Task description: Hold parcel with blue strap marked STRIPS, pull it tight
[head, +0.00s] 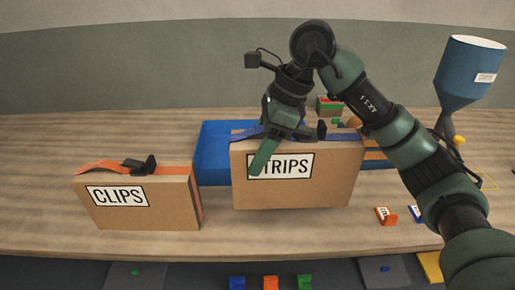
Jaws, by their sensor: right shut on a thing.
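The cardboard parcel marked STRIPS (325,185) is upright at the middle of the table. A blue strap (345,135) runs along its top, with a dark buckle (321,129) on it. My right gripper (284,136) comes down from above and is shut on the parcel at its top edge. One green finger lies over the front face and covers the first letter of the label. The far finger and part of the strap are hidden or hard to make out. I cannot tell whether the parcel's bottom touches the table. My left gripper is not in view.
A parcel marked CLIPS (140,207) with an orange strap (103,167) stands at the left. A blue bin (211,156) is behind the STRIPS parcel. A blue hopper (468,75) is at the right. Small tags (384,216) lie near the right front edge.

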